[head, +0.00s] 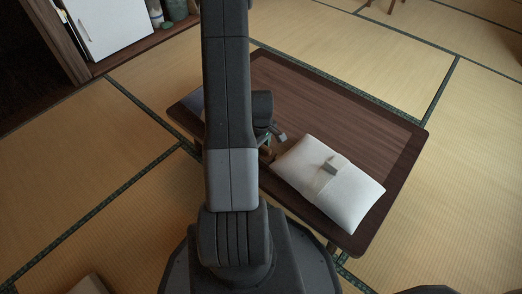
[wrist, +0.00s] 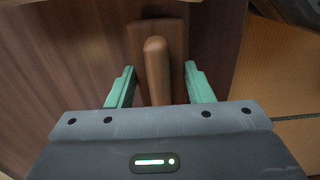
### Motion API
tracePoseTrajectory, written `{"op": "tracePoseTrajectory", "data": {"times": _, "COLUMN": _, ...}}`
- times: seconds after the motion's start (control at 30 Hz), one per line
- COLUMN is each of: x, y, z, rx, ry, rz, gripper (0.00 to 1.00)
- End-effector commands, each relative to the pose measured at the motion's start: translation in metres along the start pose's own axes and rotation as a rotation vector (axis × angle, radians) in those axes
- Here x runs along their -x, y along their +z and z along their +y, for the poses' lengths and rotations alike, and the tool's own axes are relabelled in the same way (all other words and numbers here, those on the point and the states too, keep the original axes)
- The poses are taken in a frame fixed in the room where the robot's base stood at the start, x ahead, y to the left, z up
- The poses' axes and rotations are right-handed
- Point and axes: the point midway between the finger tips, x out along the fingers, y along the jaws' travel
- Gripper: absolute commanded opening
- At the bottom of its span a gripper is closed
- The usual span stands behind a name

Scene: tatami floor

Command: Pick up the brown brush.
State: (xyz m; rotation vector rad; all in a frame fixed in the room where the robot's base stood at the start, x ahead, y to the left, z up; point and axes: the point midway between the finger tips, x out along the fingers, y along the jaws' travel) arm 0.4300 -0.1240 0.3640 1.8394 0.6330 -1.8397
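The brown brush (wrist: 157,75) shows in the wrist view, over the dark wooden tabletop. Its rounded handle points toward my gripper, and a broader brown block lies behind it. My gripper (wrist: 159,70) has two green fingers, one on each side of the handle. The fingers are apart, with a visible gap between each finger and the handle. The handle's near end is hidden by my gripper's body. In the head view my arm covers most of this spot, and I cannot make out the brush clearly there.
A low dark wooden table (head: 340,105) stands on the tatami floor. A white pillow-like pack (head: 350,200) with a grey patch lies on its near right part. A dark bluish flat thing (head: 193,101) is partly hidden at the left. The table's far right is clear.

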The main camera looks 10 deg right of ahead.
Motion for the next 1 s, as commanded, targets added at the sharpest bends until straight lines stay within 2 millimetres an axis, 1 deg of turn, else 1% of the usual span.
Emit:
{"op": "tracePoseTrajectory", "data": {"times": 0.03, "x": 0.000, "y": 0.000, "z": 0.000, "rx": 0.000, "ry": 0.000, "rz": 0.000, "gripper": 0.28}}
{"op": "tracePoseTrajectory", "data": {"times": 0.1, "x": 0.000, "y": 0.000, "z": 0.000, "rx": 0.000, "ry": 0.000, "rz": 0.000, "gripper": 0.18}}
{"op": "tracePoseTrajectory", "data": {"times": 0.27, "x": 0.001, "y": 0.000, "z": 0.000, "rx": 0.000, "ry": 0.000, "rz": 0.000, "gripper": 0.17}}
{"op": "tracePoseTrajectory", "data": {"times": 0.37, "x": 0.006, "y": 0.000, "z": 0.000, "rx": 0.000, "ry": 0.001, "rz": 0.001, "gripper": 0.17}}
{"op": "tracePoseTrajectory", "data": {"times": 0.47, "x": 0.021, "y": -0.001, "z": 0.001, "rx": 0.000, "ry": 0.002, "rz": 0.002, "gripper": 0.17}}
{"op": "tracePoseTrajectory", "data": {"times": 0.7, "x": 0.071, "y": -0.001, "z": 0.001, "rx": 0.000, "ry": 0.003, "rz": 0.003, "gripper": 0.17}}
{"op": "tracePoseTrajectory", "data": {"times": 0.8, "x": 0.087, "y": -0.001, "z": 0.001, "rx": 0.000, "ry": 0.002, "rz": 0.002, "gripper": 0.17}}
{"op": "tracePoseTrajectory", "data": {"times": 0.9, "x": 0.096, "y": 0.000, "z": 0.000, "rx": 0.000, "ry": 0.001, "rz": 0.001, "gripper": 0.17}}
{"op": "tracePoseTrajectory", "data": {"times": 1.0, "x": 0.100, "y": 0.000, "z": 0.000, "rx": 0.000, "ry": 0.001, "rz": 0.001, "gripper": 0.17}}
